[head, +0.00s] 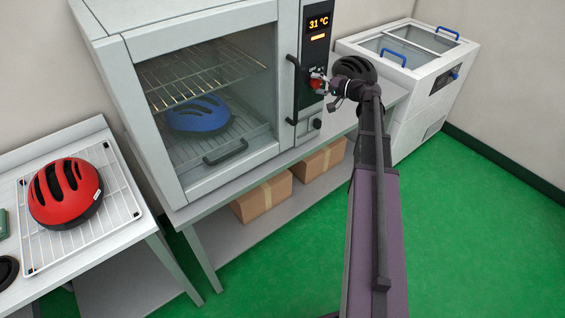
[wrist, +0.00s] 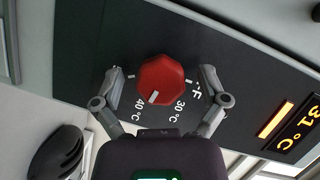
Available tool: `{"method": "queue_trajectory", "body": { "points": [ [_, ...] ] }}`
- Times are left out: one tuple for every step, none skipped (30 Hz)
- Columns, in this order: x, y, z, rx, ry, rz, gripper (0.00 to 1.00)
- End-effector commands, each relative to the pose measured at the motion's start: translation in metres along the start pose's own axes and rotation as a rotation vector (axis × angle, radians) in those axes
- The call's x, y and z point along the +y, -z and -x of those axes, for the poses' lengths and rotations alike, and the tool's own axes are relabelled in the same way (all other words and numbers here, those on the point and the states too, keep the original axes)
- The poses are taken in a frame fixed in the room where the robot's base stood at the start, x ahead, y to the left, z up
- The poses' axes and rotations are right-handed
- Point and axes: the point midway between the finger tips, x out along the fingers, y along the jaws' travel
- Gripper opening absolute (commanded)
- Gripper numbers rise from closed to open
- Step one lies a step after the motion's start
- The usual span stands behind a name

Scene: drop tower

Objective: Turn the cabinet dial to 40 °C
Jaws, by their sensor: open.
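The cabinet dial (wrist: 162,78) is a red faceted knob on the dark panel in the wrist view. Its white pointer faces down and slightly left, between the 40 °C and 30 °C labels and closer to 40 °C. My gripper (wrist: 160,76) is open, one finger on each side of the knob, with apparent gaps between. In the head view the red dial (head: 316,83) is partly hidden by my gripper (head: 322,84). The cabinet (head: 120,60) has its glass door shut, with a blue helmet (head: 198,115) inside. Its display (head: 319,24) reads 31 °C.
A black door handle (head: 293,90) stands just left of the dial. A lower black knob (head: 317,124) sits beneath it. A black helmet (head: 355,68) is behind my wrist. A white chest (head: 415,75) stands right. A red helmet (head: 65,192) lies on a wire rack (head: 122,203) at left.

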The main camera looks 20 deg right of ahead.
Motion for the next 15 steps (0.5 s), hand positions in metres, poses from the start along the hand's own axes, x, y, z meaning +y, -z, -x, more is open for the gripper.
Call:
{"method": "queue_trajectory", "body": {
  "points": [
    [-0.0032, 0.0004, 0.0005, -0.001, -0.015, 0.036, 0.93],
    [-0.0032, 0.0002, 0.0005, -0.001, -0.024, 0.060, 0.93],
    [-0.0030, 0.0002, 0.0005, -0.001, -0.038, 0.091, 0.93],
    [-0.0030, 0.0003, 0.0005, 0.000, -0.048, 0.114, 0.93],
    [-0.0031, 0.0003, 0.0005, 0.000, -0.057, 0.138, 0.93],
    [-0.0028, 0.0000, 0.0005, 0.000, -0.071, 0.170, 0.93],
    [-0.0029, 0.0000, 0.0005, -0.001, -0.080, 0.193, 0.93],
    [-0.0029, 0.0000, 0.0006, -0.001, -0.089, 0.217, 0.93],
    [-0.0026, -0.0001, 0.0006, 0.000, -0.103, 0.249, 0.93],
    [-0.0026, -0.0001, 0.0006, 0.000, -0.113, 0.272, 0.93],
    [-0.0027, 0.0000, 0.0006, 0.000, -0.122, 0.296, 0.93],
    [-0.0024, -0.0004, 0.0006, -0.001, -0.136, 0.329, 0.93],
    [-0.0024, -0.0004, 0.0005, -0.001, -0.146, 0.353, 0.93],
    [-0.0025, -0.0003, 0.0005, 0.000, -0.155, 0.376, 0.93],
    [-0.0023, -0.0004, 0.0005, 0.000, -0.169, 0.409, 0.93]
  ]
}}
